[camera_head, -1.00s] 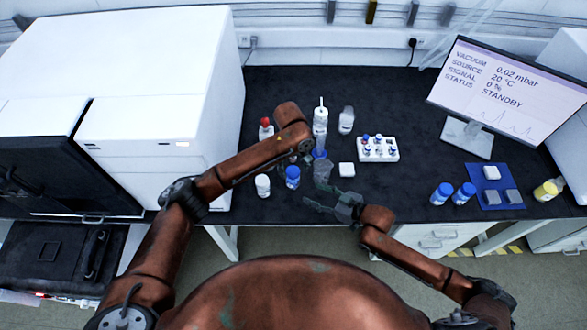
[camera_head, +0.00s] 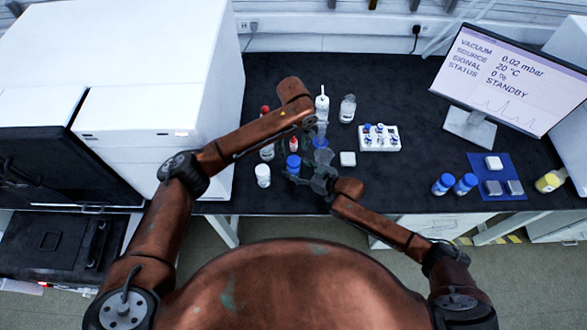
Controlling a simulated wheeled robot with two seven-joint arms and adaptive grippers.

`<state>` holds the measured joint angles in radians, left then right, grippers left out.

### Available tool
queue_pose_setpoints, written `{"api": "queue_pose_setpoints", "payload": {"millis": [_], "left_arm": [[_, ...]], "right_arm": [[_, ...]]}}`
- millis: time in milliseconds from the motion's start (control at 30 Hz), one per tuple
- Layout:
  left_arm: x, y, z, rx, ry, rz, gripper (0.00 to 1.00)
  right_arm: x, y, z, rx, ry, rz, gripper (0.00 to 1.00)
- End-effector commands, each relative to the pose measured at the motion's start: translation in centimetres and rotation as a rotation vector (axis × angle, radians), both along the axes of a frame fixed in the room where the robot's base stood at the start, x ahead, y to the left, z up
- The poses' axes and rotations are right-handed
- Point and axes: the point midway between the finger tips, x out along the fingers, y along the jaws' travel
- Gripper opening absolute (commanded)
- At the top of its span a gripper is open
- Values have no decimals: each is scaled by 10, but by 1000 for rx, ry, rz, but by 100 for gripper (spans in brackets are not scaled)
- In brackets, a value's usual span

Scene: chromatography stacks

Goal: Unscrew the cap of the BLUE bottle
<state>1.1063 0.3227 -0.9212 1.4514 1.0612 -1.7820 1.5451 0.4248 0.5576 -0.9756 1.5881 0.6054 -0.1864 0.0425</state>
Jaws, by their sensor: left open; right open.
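A small blue bottle (camera_head: 293,164) stands upright on the black bench, left of a clear vessel (camera_head: 323,157) with a blue ring or cap at its top. I cannot tell which blue-topped item is the task's bottle, nor make out a separate cap. My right gripper (camera_head: 302,181) is open, low in front of the blue bottle, with its fingers pointing left close to its base. I cannot tell whether they touch it. My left gripper (camera_head: 315,129) is open and empty above the bench, behind the clear vessel; its fingers are small and partly hidden.
A white-capped bottle (camera_head: 263,174), a red-capped vial (camera_head: 293,145) and a white wash bottle (camera_head: 321,104) crowd the area. Two blue-capped bottles (camera_head: 443,183) (camera_head: 466,183) stand beside a blue mat (camera_head: 482,163).

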Motion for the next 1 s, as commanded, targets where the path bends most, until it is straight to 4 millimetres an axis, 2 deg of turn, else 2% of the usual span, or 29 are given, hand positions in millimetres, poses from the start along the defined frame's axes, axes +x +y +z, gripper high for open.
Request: {"api": "queue_pose_setpoints", "payload": {"millis": [400,1000], "left_arm": [[1,0,-1,0,1,-1,51],[1,0,-1,0,1,-1,51]], "right_arm": [[5,5,-3,0,1,0,47],[4,4,-4,-2,3,0,6]]}}
